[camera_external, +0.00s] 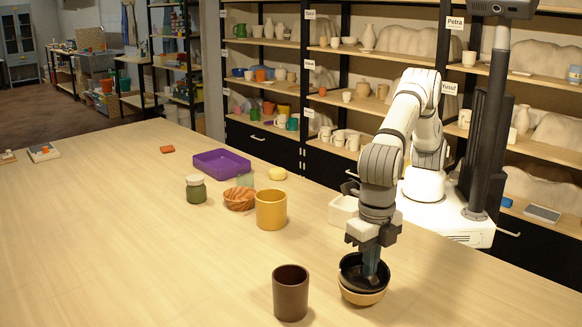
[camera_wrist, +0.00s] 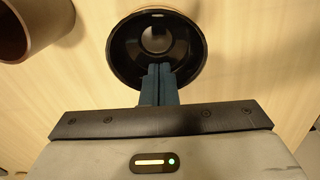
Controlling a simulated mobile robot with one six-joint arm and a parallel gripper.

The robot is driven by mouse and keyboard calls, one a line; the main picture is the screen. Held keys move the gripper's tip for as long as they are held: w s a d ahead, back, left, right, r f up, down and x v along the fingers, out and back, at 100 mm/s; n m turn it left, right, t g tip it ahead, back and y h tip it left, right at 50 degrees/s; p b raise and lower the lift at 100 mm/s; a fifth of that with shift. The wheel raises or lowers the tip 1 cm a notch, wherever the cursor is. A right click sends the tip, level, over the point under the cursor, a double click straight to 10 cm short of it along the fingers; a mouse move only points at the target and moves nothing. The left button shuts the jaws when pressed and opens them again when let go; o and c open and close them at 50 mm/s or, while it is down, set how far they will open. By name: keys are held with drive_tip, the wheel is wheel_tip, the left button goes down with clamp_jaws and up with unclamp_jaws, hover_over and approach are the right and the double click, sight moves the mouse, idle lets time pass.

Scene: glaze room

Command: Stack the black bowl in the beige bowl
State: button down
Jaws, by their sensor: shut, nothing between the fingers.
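The black bowl (camera_external: 349,276) sits in the beige bowl (camera_external: 361,298) near the front of the table, with the beige wall showing below it. The wrist view looks down into the black bowl (camera_wrist: 128,52), which hides most of the beige bowl. My gripper (camera_external: 371,274) points down at the black bowl, with its fingertips over the near side of the bowl's inside. Its blue fingers are together with nothing between them, as the wrist view also shows (camera_wrist: 160,70). Whether the fingertips touch the bowl cannot be told.
A dark brown cup (camera_external: 290,294) stands close left of the bowls. The table's left side is mostly clear.

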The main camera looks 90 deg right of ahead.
sight(351, 256)
drive_tip(key=shift+w+d+f+p, duration=0.2)
drive_tip(key=shift+w+d, duration=0.45)
drive_tip(key=shift+d, duration=0.15)
drive_tip(key=shift+w+d+f+p, duration=0.15)
drive_tip(key=shift+w+d+f, duration=0.05)
drive_tip(key=shift+w+d, duration=0.5)
drive_tip(key=shift+s+d, duration=0.1)
drive_tip(key=shift+w+d, duration=0.5)
drive_tip(key=shift+d, duration=0.2)
drive_tip(key=shift+a, duration=0.1)
